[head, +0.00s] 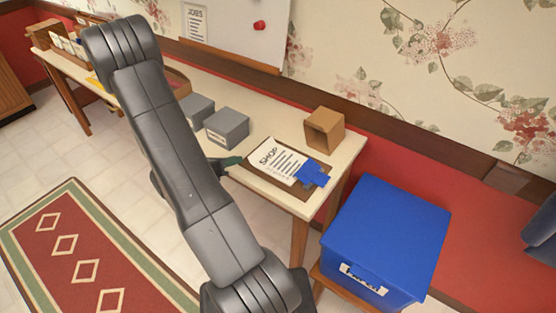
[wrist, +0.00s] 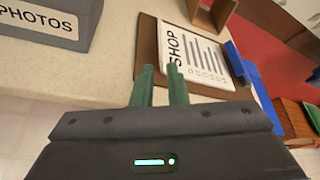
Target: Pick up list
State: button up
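The list (head: 278,161) is a white sheet headed "SHOP" with lines of print. It lies on a brown clipboard (head: 253,162) with a blue clip (head: 314,174), flat near the right end of the table. In the wrist view the list (wrist: 196,55) is just beyond my fingertips. My gripper (wrist: 161,72) has two green fingers, parallel with a narrow gap and nothing visible between them. The fingers point at the near edge of the clipboard; whether they touch it I cannot tell. In the head view my arm hides most of the gripper (head: 228,162).
A grey "PHOTOS" box (wrist: 42,22) stands left of the gripper, and it also shows in the head view (head: 227,127). A brown open box (head: 324,130) stands behind the clipboard. A blue bin (head: 387,236) is right of the table (head: 296,205). A "JOBS" sheet (head: 195,22) hangs on the wall.

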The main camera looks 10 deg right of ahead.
aim_at(253, 153)
jog(key=x, duration=0.3)
jog(key=shift+w+d+f, duration=0.1)
jog(key=shift+w+d, duration=0.1)
jog(key=shift+d, duration=0.05)
jog(key=x, duration=0.2)
jog(key=p+x, duration=0.1)
jog(key=x, duration=0.1)
jog(key=shift+d+r+p, duration=0.1)
jog(key=shift+r+p, duration=0.2)
jog(key=shift+r, duration=0.1)
jog(key=shift+w+d+f, duration=0.3)
jog(key=shift+w+d, duration=0.15)
jog(key=shift+d, duration=0.05)
grip_shut()
jog(key=shift+r, duration=0.3)
